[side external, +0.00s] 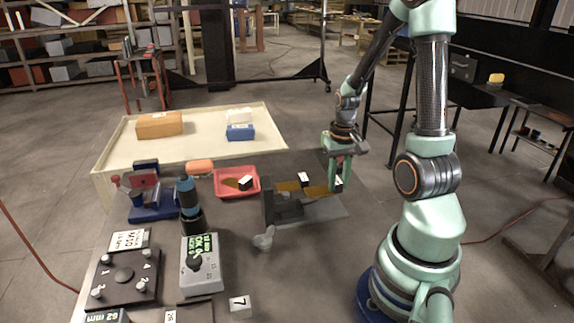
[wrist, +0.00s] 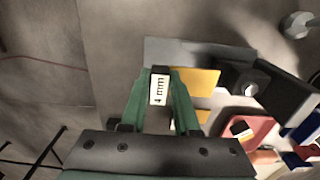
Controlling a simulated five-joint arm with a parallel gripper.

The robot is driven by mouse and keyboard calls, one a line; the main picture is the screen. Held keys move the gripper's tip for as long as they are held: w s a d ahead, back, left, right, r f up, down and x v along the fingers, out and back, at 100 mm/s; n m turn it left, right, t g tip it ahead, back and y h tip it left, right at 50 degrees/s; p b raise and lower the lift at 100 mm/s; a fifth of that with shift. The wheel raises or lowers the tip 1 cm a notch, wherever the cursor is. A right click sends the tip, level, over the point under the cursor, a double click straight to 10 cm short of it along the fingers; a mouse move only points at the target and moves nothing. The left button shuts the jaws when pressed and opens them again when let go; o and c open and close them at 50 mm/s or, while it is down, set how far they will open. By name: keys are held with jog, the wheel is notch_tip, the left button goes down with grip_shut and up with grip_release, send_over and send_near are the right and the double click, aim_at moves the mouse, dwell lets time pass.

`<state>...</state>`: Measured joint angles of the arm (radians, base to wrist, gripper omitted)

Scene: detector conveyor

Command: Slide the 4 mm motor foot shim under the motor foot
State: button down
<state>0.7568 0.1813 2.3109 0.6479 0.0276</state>
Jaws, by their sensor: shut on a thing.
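My gripper (side external: 340,180) is shut on the tab of the 4 mm shim, and its two green fingers (wrist: 160,88) flank the white "4 mm" label. The amber plate of the shim (wrist: 204,82) reaches right from the fingers toward the dark motor foot (wrist: 272,92); its end looks close to the foot, and I cannot tell if they touch. In the side view the shim plate (side external: 317,190) is left of the fingers, and the foot's dark block (side external: 268,205) stands on the grey base plate (side external: 328,213). The underside of the foot is hidden.
Another amber shim (side external: 286,185) with a white-topped tab lies behind the foot. A red tray (side external: 222,192) holds a further shim. A blue-based clamp (side external: 155,212), dark cylinder (side external: 190,205), gauge box (side external: 203,270) and knob panel (side external: 120,275) crowd the left and front.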

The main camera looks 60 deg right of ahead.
aim_at(312, 195)
jog(key=shift+f, duration=2.4)
jog(key=shift+f, duration=0.55)
jog(key=shift+w+a, duration=0.7)
jog(key=shift+w, duration=0.05)
jog(key=shift+w+a, duration=0.25)
jog(key=shift+w+a, duration=0.45)
jog(key=shift+w+a, duration=0.25)
jog(key=shift+w+a, duration=0.5)
jog(key=shift+w+a, duration=0.25)
